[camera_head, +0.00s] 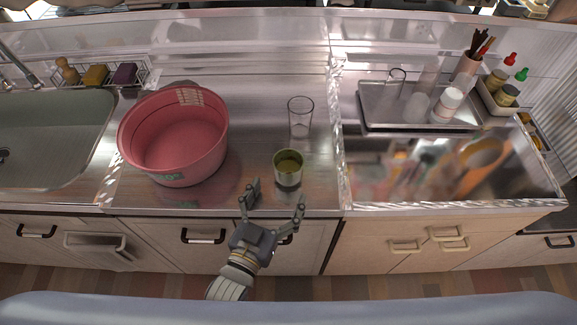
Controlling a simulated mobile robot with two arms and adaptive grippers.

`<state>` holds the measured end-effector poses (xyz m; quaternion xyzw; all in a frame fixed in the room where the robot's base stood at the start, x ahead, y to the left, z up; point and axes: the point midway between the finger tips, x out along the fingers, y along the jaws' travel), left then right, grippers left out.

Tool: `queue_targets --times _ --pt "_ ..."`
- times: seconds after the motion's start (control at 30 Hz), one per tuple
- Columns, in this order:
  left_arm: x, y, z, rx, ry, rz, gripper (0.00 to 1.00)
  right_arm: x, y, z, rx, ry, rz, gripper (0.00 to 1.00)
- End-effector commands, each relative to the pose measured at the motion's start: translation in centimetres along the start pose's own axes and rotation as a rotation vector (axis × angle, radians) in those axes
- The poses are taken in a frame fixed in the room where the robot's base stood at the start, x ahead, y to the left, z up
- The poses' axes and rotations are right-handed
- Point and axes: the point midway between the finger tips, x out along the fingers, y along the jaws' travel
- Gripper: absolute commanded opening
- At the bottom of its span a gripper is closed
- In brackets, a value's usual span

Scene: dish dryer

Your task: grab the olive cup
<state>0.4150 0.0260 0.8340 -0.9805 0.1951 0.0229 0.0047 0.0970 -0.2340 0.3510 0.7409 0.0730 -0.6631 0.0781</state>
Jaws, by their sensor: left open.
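The olive cup (288,175) stands upright on the metal counter near its front edge. It has a pale outside and an olive-green inside. My left gripper (274,200) is open in front of the cup, at the counter's front edge. Its two fingers point toward the cup, one to the left of it and one to the right. The gripper looks empty and a little short of the cup; whether a finger touches it I cannot tell. My right gripper is not in view.
A clear glass (300,118) stands just behind the cup. A large pink basin (175,135) is to the left, beside the sink (55,140). A metal tray (385,112) with cups and bottles is at the right. Bare counter lies between basin and cup.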

Motion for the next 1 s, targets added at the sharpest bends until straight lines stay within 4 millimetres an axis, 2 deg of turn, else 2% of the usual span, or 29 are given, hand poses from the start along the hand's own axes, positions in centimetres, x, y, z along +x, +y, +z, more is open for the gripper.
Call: queue_targets --times 0.23,0.5,0.83,0.87,1.0 --pt "1.8 -0.2 -0.1 0.000 0.001 0.000 0.83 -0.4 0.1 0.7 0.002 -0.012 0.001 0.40" --pt "5.4 -0.6 0.0 0.000 0.001 0.000 0.83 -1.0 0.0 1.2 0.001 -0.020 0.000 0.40" --pt "6.0 -0.6 0.1 -0.001 -0.001 0.000 0.83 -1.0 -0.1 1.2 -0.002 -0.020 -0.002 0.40" --pt "6.0 -0.6 0.1 0.000 -0.001 0.000 0.78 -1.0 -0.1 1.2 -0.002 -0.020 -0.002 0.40" --pt "6.0 -0.6 0.1 0.000 -0.001 0.000 0.47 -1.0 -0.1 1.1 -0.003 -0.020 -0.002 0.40"
